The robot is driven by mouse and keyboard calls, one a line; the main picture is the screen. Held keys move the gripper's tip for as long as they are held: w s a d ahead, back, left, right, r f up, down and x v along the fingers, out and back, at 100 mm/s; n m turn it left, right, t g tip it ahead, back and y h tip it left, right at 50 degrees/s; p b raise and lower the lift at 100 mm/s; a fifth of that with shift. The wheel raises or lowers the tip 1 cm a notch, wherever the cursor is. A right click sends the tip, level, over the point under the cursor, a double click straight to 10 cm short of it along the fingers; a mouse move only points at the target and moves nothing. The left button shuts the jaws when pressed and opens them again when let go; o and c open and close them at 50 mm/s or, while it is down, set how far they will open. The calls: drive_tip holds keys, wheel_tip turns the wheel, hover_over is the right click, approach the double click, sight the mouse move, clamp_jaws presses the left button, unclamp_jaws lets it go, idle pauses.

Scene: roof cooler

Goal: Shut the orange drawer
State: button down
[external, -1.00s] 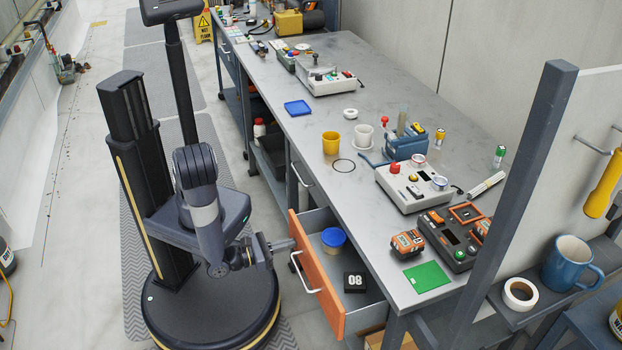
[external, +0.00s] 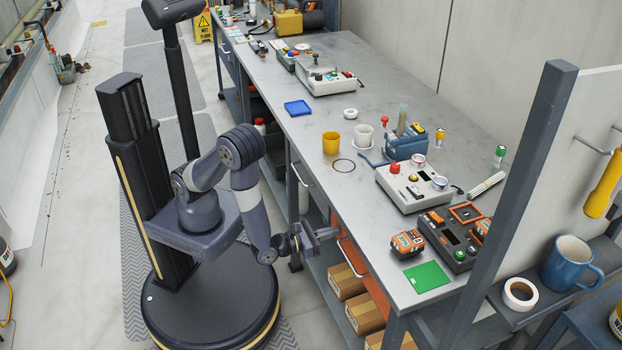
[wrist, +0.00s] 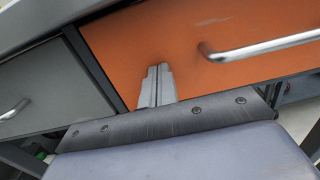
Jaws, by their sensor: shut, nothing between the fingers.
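The orange drawer (external: 357,262) sits in under the workbench top, its front about in line with the bench's front. In the wrist view the orange front (wrist: 190,50) fills the upper middle, with its silver bar handle (wrist: 262,46) to the right. My gripper (external: 334,232) is shut and empty at the drawer front. In the wrist view its two fingers (wrist: 158,68) lie together with their tips against or just before the orange face, left of the handle. I cannot tell if they touch it. The drawer's inside is hidden.
A grey drawer (wrist: 50,104) with its own handle is to the left. Cardboard boxes (external: 364,313) stand on the shelf below. The floor around my base is open.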

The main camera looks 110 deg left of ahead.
drive_tip(key=shift+w+a+r, duration=0.15)
drive_tip(key=shift+w+r, duration=0.05)
drive_tip(key=shift+r, duration=0.05)
drive_tip(key=v, duration=1.4)
drive_tip(key=shift+s+f+b, duration=0.2)
drive_tip(key=shift+b, duration=0.1)
drive_tip(key=x, duration=1.3)
drive_tip(key=shift+w, duration=0.25)
drive_tip(key=v, duration=1.3)
drive_tip(key=shift+s, duration=0.15)
